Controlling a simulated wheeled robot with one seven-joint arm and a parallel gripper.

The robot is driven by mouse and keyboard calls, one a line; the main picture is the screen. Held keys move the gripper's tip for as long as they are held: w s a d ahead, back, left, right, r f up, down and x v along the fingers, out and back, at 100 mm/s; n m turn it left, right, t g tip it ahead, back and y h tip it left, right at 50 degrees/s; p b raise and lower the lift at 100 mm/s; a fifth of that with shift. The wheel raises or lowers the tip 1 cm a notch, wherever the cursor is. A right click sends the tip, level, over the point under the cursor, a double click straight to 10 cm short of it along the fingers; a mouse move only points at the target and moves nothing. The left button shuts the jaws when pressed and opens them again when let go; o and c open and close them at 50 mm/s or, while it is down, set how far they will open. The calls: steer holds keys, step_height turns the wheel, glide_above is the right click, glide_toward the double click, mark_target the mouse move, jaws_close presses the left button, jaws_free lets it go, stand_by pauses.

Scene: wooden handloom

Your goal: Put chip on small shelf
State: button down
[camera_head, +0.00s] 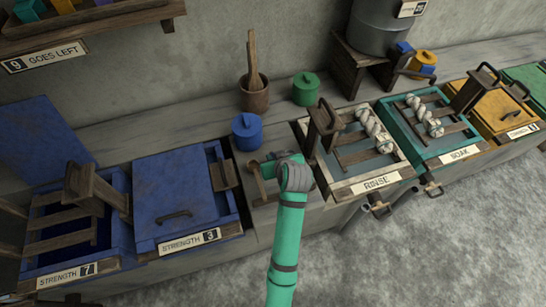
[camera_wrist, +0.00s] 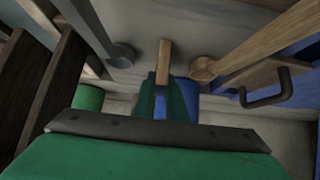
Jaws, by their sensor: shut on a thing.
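My gripper (camera_head: 260,178) is at the end of the teal arm, over the counter between the blue box and the rinse vat. In the wrist view my gripper (camera_wrist: 163,92) is shut on a narrow piece that shows wood and a blue strip. This may be the chip (camera_wrist: 160,104), but most of it is hidden by the green jaws. A wooden shelf (camera_head: 100,19) is on the wall at upper left, with several coloured pieces on it and a label reading "9 GOES LEFT".
A blue lidded pot (camera_head: 246,132) stands just behind my gripper and a green pot (camera_head: 305,89) farther back. A lidded blue box (camera_head: 180,195) is to the left. The rinse vat (camera_head: 375,180) is to the right, with an upright wooden handle near my arm.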

steer(key=shift+a, duration=0.3)
steer(key=c, duration=2)
jaws_free()
steer(key=shift+s+d+f, duration=0.1)
steer(key=shift+o, duration=1.2)
steer(key=shift+d, duration=0.3)
